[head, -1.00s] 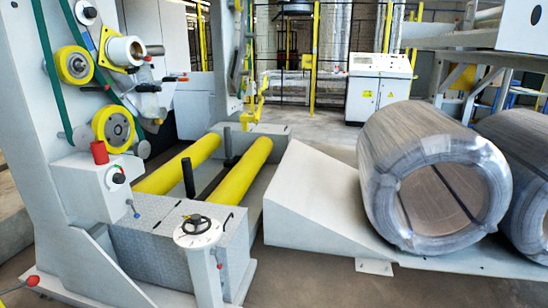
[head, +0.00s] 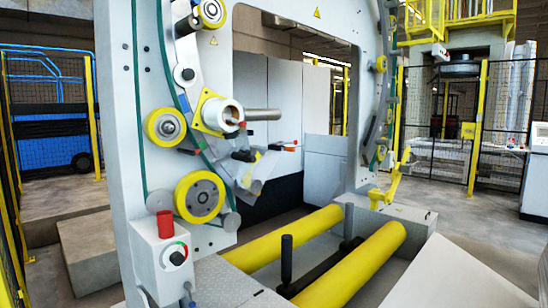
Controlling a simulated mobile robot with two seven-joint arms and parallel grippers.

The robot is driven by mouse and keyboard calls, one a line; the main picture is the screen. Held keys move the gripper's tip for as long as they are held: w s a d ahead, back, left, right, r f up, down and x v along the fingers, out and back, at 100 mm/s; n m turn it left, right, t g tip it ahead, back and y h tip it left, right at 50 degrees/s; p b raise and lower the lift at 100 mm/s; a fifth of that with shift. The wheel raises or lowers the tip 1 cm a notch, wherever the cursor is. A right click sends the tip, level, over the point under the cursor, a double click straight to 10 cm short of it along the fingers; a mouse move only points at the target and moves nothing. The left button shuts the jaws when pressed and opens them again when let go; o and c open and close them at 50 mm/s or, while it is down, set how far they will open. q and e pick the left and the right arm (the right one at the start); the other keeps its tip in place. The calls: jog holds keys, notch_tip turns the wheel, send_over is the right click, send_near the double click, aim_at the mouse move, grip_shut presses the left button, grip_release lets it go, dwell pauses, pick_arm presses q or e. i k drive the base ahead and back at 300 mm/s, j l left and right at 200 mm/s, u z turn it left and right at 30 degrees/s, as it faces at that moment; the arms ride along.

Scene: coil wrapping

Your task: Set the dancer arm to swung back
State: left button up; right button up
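The wrapping machine (head: 118,130) fills the left and middle of the head view, with a ring carrying green belts and yellow wheels. On the ring, a white hub (head: 222,115) with a yellow flange bears a grey spindle (head: 263,115). Below the hub, a dark lever-like part (head: 245,155) sticks out beside a thin, clear film-like piece (head: 258,178). A small orange-tipped handle (head: 290,148) is to its right. The dancer arm seems to be among these parts, but I cannot tell which one or how it is set. Neither gripper is in view.
Two yellow rollers (head: 375,262) lie low in front, with a black post (head: 286,258) beside them. A control box with a red cap (head: 165,224) is on the near upright. A yellow bracket (head: 392,182) stands at right. Mesh fencing (head: 45,125) is behind at left.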

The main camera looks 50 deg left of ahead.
aim_at(237, 156)
jog(key=i+u, duration=0.25)
jog(key=i, duration=0.45)
jog(key=i+l+u, duration=0.2)
jog(key=i, duration=0.5)
